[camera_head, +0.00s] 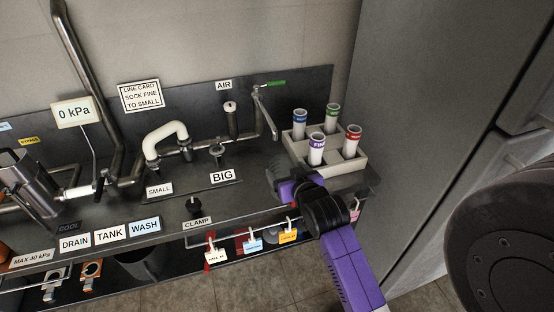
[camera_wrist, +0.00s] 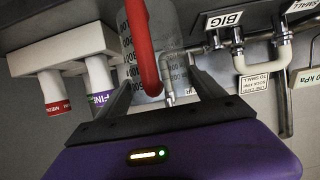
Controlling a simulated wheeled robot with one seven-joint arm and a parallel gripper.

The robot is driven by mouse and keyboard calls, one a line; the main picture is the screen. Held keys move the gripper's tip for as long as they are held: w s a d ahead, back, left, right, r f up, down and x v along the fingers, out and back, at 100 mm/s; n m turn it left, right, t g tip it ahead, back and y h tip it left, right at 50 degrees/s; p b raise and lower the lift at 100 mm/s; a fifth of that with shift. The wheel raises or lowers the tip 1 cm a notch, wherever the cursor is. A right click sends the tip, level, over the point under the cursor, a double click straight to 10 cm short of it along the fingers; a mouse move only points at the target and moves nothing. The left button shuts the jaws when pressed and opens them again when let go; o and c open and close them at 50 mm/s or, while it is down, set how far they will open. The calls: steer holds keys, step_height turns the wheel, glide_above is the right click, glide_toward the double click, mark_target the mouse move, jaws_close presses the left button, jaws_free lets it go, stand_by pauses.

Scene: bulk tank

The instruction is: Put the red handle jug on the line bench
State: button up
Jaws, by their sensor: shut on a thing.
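In the wrist view the red handle jug (camera_wrist: 154,30) is a clear, marked vessel with a thick red handle (camera_wrist: 141,45). My gripper (camera_wrist: 165,88) is shut on it, with one dark finger on each side. In the head view my gripper (camera_head: 292,188) is at the bench's front right, near the rack. The jug cannot be clearly made out there. The line bench (camera_head: 258,172) is the dark bench carrying pipes and labels. I cannot tell whether the jug touches the bench.
A pale rack (camera_head: 348,164) with several coloured-cap tubes stands at the bench's right end. Pipes, valves and a green-handled lever (camera_head: 270,84) line the back. Tags (camera_head: 252,244) hang from the front edge. A large grey cabinet (camera_head: 430,100) closes off the right.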

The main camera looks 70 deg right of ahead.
mark_target(277, 160)
steer(key=shift+p+x, duration=0.55)
steer(key=shift+x, duration=4.35)
steer(key=o, duration=1.9)
steer(key=shift+r, duration=0.1)
